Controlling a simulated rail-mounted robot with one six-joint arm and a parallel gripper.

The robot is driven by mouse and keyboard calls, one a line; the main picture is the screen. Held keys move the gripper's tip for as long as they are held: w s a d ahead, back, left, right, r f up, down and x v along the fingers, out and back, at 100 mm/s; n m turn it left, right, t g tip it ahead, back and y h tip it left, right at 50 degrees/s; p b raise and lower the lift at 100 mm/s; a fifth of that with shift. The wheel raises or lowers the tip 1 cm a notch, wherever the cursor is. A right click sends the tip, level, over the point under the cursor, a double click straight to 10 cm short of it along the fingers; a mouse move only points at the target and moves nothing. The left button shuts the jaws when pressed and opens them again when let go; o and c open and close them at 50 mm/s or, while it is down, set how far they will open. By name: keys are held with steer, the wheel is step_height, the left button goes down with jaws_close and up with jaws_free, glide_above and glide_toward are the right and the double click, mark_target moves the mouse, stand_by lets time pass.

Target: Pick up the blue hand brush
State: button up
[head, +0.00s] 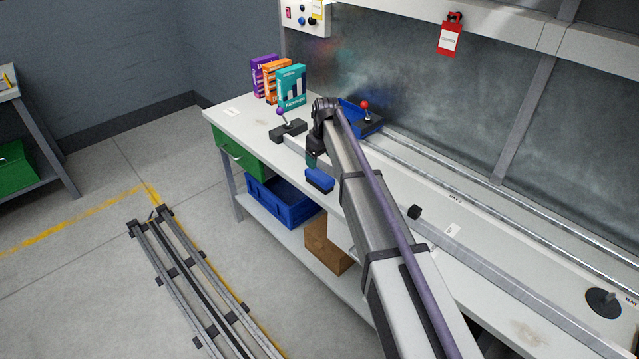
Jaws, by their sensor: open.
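The blue hand brush (320,179) shows at the front edge of the white workbench, a small blue block with a dark underside. My gripper (312,160) is at the end of my arm, pointing down just above and behind the brush in the picture. The gripper is open. It is small and dark here, and my wrist hides part of it. I cannot tell whether its fingers touch the brush.
Upright boxes (291,87) stand at the bench's far left. A blue bin (283,206) and brown block (328,246) sit on the lower shelf. Metal rails (470,200) run along the bench.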

mark_target(319, 174)
steer(key=f+b, duration=0.6)
steer(key=w+f+b, duration=0.1)
steer(key=f+b, duration=0.1)
steer(key=f, duration=0.2)
steer(key=shift+a+f+b, duration=0.1)
steer(key=shift+a+b, duration=0.2)
steer(key=shift+b, duration=0.1)
steer(key=shift+r, duration=0.25)
steer(key=shift+c, duration=0.2)
steer(key=c, duration=1)
